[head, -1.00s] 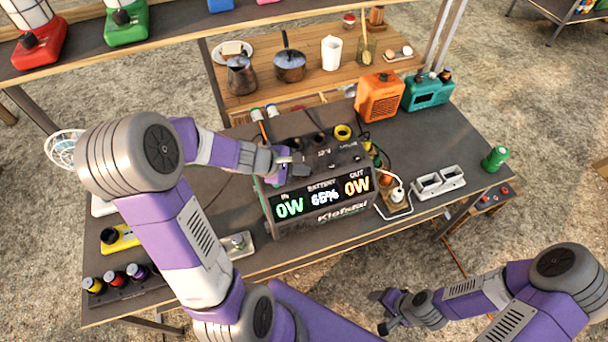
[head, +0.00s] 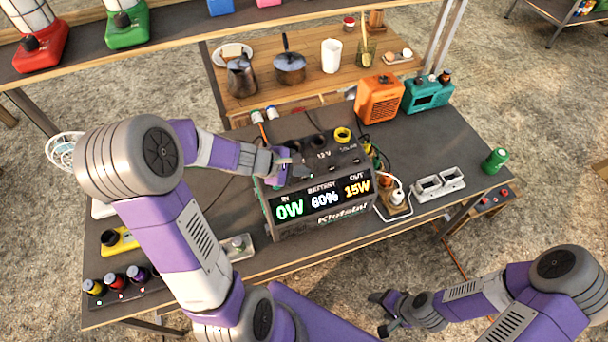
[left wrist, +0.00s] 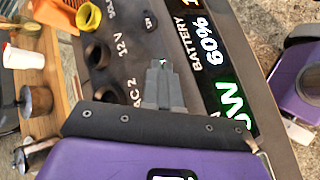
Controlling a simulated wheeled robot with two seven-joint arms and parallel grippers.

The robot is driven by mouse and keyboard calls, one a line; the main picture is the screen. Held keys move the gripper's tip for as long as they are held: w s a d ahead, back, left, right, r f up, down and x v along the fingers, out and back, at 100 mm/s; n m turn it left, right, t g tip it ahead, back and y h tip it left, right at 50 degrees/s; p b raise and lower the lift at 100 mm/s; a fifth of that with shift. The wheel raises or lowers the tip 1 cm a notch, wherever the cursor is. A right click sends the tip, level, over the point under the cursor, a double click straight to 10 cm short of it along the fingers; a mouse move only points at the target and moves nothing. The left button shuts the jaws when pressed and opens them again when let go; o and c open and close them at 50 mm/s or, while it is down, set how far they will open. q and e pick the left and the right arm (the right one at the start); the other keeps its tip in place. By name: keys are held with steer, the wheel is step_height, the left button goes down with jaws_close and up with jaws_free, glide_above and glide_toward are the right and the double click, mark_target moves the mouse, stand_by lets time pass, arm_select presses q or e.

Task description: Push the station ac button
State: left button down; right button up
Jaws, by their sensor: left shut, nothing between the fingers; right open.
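The power station (head: 318,190) is a dark box on the table, its front display reading IN 0W, BATTERY 60% and OUT 15W. Its top panel carries round sockets, one with a yellow rim (head: 342,135). The left wrist view shows the labels "12 V" and "AC 2" beside dark sockets (left wrist: 97,54). My left gripper (head: 298,170) is shut and empty, its fingertips at the top panel near the display edge; it also shows in the left wrist view (left wrist: 160,68). The fingertips hide what lies under them, so the button is not visible. My right gripper (head: 380,314) is open and empty, off the table's front.
An orange radio (head: 379,97) and a teal radio (head: 428,93) stand behind right of the station. A white double socket (head: 438,184) and a green can (head: 495,160) are to the right. A yellow device (head: 120,241) lies left.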

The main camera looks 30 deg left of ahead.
mark_target(301, 179)
arm_select(q)
steer(key=shift+r, duration=0.25)
steer(key=shift+r, duration=0.1)
step_height(301, 179, up, 6)
steer(key=p, duration=0.5)
stand_by(0.5)
